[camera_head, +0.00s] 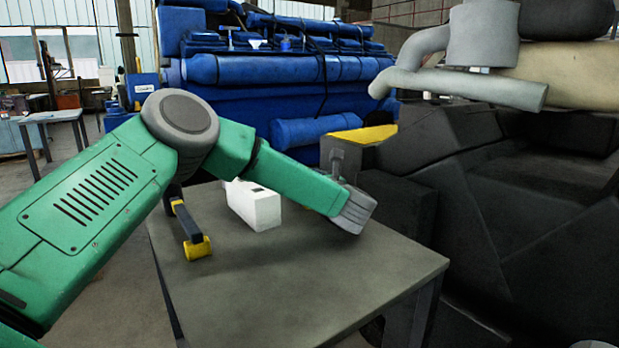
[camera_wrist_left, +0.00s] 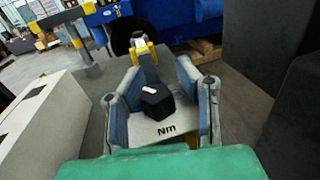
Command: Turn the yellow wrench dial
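My left gripper (camera_head: 352,210) hangs over the table's right part at the end of my green arm; its fingers are hard to make out in the head view. In the left wrist view its two blue-padded fingers (camera_wrist_left: 162,108) stand apart. Between them is a grey plate marked "Nm" (camera_wrist_left: 165,131), with a black faceted knob (camera_wrist_left: 157,101) and a bar ending in a yellow piece (camera_wrist_left: 142,49). The fingers do not visibly close on it. A dark handle with a yellow end (camera_head: 196,246) lies at the table's left, partly behind my arm. My right gripper is out of view.
A white box (camera_head: 262,210) stands on the grey table (camera_head: 300,285), left of my gripper; it also shows in the left wrist view (camera_wrist_left: 45,118). A blue engine (camera_head: 260,95) is behind. Large black machinery (camera_head: 470,210) rises at right. The table's front is clear.

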